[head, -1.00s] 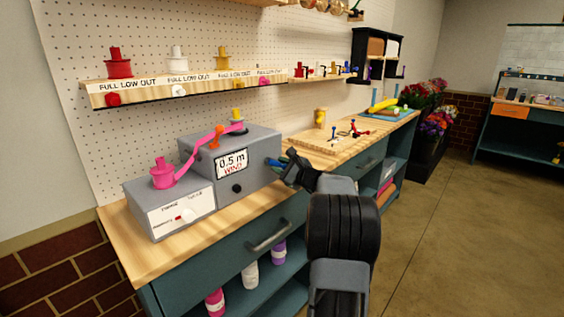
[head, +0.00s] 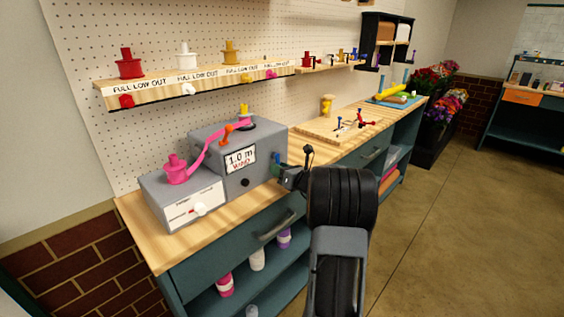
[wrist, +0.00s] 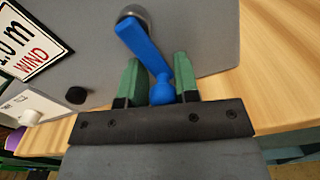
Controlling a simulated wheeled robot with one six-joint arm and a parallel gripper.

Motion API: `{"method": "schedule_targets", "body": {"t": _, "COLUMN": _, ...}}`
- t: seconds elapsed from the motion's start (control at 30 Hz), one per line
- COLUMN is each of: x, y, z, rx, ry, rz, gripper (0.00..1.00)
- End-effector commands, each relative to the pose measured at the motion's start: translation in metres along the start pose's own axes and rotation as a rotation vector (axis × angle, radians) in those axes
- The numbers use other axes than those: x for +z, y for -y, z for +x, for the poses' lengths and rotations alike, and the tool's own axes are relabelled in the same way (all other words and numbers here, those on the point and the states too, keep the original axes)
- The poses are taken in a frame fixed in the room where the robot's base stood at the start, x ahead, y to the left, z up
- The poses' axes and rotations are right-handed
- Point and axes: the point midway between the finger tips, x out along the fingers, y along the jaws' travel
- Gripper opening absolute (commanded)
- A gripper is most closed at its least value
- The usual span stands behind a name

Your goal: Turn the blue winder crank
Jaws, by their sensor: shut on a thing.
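The blue winder crank (wrist: 143,45) is on the side of the grey winder box (wrist: 105,35). In the wrist view its arm slants from a round metal hub down to a blue knob (wrist: 162,91). My gripper (wrist: 160,88) has its green fingers on either side of the knob and is shut on it. In the head view my gripper (head: 281,170) is at the right side of the grey winder box (head: 222,178), and the crank is mostly hidden there. The box's display (head: 241,160) reads "1.0 m WIND". A pink ribbon (head: 207,147) runs from a pink spool (head: 177,168) to the box top.
A lower grey box (head: 170,206) with a white switch panel adjoins the winder on the left. A wooden board (head: 335,131) with small tools lies farther right on the bench. A shelf of spools (head: 200,86) hangs on the pegboard. Floor at the right is clear.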

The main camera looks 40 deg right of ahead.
Motion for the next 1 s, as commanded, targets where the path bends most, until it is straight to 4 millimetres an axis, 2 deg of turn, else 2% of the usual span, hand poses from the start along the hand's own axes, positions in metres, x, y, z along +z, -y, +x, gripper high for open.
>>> {"method": "schedule_targets", "body": {"t": 0.03, "x": 0.009, "y": -0.003, "z": 0.000, "rx": -0.002, "ry": 0.009, "rz": 0.040, "gripper": 0.06}}
{"method": "schedule_targets", "body": {"t": 0.5, "x": 0.005, "y": -0.016, "z": 0.000, "rx": -0.003, "ry": 0.010, "rz": 0.371, "gripper": 0.06}}
{"method": "schedule_targets", "body": {"t": 1.0, "x": 0.001, "y": -0.019, "z": 0.000, "rx": -0.006, "ry": 0.009, "rz": 0.480, "gripper": 0.06}}
